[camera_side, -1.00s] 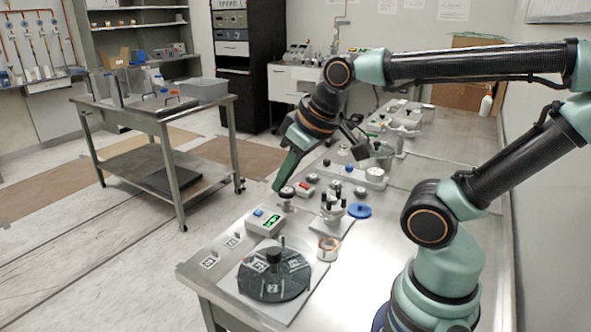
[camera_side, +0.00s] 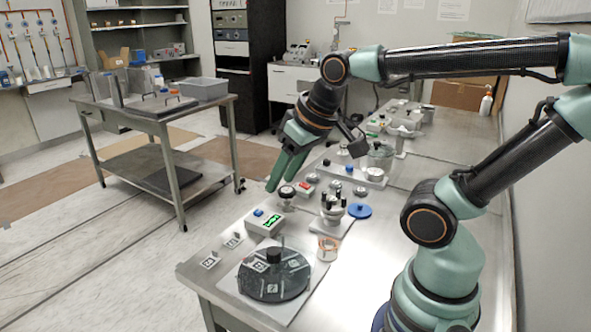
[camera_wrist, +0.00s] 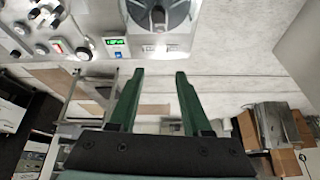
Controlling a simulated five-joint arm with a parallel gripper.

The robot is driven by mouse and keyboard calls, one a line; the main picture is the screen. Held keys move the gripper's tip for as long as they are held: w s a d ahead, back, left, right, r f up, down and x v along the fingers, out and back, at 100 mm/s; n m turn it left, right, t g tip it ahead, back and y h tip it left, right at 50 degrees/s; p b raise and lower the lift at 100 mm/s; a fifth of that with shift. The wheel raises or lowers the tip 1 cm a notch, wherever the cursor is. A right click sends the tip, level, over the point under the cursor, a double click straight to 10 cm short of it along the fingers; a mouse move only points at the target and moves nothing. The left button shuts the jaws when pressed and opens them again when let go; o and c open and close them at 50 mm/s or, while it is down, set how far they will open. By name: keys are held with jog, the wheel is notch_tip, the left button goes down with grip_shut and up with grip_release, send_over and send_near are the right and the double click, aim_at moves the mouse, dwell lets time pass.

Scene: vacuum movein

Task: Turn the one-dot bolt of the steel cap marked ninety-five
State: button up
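A small steel fitting with several dark-topped posts (camera_side: 333,208) stands on a light plate at the middle of the bench in the side view. It may be the steel cap, but no ninety-five mark or dot on a bolt is readable. My gripper (camera_side: 279,187) is in the air near the bench's left edge, above and left of the fitting, touching nothing that I can tell. In the wrist view my gripper (camera_wrist: 159,71) has its two green fingers apart with nothing between them.
A dark tagged disc (camera_side: 274,278) sits on a plate at the bench's near end; it also shows in the wrist view (camera_wrist: 160,14). A box with a green display (camera_side: 266,222), a black knob (camera_side: 287,192) and a blue disc (camera_side: 359,211) stand close by.

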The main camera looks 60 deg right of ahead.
jog(key=w+d+f+m+g, duration=0.1)
jog(key=w+d+m+g, duration=0.15)
jog(key=d+m, duration=1.05)
jog(key=m+g, duration=0.3)
jog(key=m, duration=1)
send_near(329, 200)
notch_tip(329, 200, down, 9)
jog(key=shift+s+d+r, duration=0.1)
grip_shut()
